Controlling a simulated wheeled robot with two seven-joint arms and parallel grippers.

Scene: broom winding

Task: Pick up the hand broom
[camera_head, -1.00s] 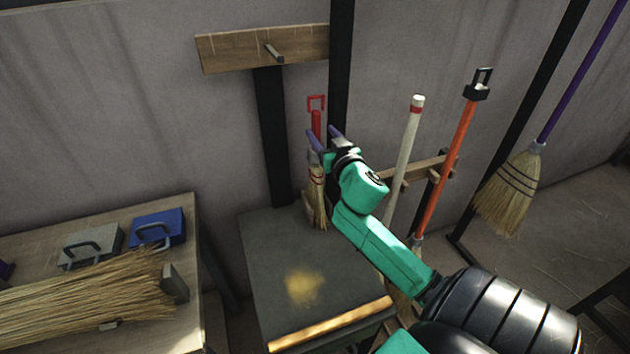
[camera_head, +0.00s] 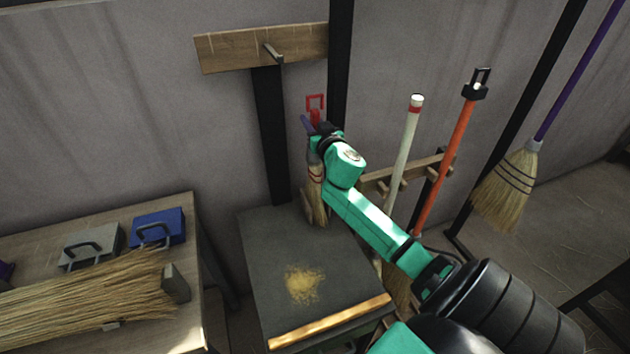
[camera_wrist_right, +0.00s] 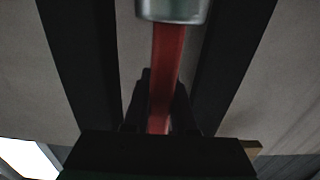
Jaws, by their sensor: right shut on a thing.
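The hand broom (camera_head: 317,194) stands upright at the back of the dark grey stand, bristles down, with a red handle ending in a loop. My right gripper (camera_head: 312,124) is at its handle, and my wrist hides part of the handle in the head view. In the right wrist view the red handle (camera_wrist_right: 167,70) runs down between the dark fingers of my right gripper (camera_wrist_right: 160,108), which is shut on it. A grey metal collar (camera_wrist_right: 173,8) shows at the top there. My left gripper is not in view.
A wooden rail with a peg (camera_head: 262,47) is on the wall above the dark stand (camera_head: 262,255), which bears a patch of yellowish dust (camera_head: 301,284). Long-handled brooms lean in a rack at right.

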